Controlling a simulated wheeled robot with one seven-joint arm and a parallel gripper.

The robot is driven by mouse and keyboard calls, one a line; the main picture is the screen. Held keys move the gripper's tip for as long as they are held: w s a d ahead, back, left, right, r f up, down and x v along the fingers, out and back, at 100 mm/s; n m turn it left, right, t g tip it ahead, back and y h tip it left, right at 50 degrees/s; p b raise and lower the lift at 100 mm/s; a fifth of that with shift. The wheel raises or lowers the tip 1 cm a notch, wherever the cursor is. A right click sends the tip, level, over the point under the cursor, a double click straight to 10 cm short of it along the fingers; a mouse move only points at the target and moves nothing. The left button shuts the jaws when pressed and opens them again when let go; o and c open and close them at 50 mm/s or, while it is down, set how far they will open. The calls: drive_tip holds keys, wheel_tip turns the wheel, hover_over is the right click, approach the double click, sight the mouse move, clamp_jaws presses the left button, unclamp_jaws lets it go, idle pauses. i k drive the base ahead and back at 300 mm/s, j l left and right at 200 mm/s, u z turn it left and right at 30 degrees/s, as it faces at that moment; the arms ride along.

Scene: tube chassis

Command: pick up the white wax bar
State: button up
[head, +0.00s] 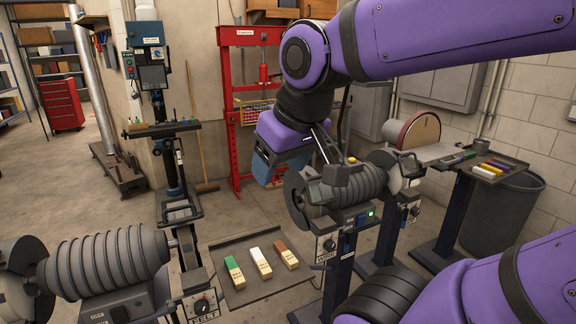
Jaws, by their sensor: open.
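The white wax bar (257,257) lies on a dark tray (231,246) low in the middle of the head view. Its far end is white and its near end is cream with dark lettering. It lies between a green bar (234,264) and a brown bar (283,247), apart from both. My gripper (331,182) hangs from the purple arm, above and to the right of the tray. It is open and away from the bar, and it overlaps the right-hand grey machine in the picture.
Grey ribbed machines stand left (110,262) and right (350,187) of the tray. A drill press (160,110) and a red frame (229,105) stand behind. A side table (455,163) with coloured bars is at right, beside a dark bin (500,205). Open floor lies behind the tray.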

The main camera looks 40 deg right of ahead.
sight(264, 269)
drive_tip(key=j+z, duration=0.15)
drive_tip(key=z, duration=1.3)
drive_tip(key=k+j+z, duration=0.1)
drive_tip(key=k+j, duration=0.15)
drive_tip(key=j, duration=0.15)
drive_tip(key=k+j+z, duration=0.1)
drive_tip(key=k+j, duration=0.2)
drive_tip(key=j, duration=0.1)
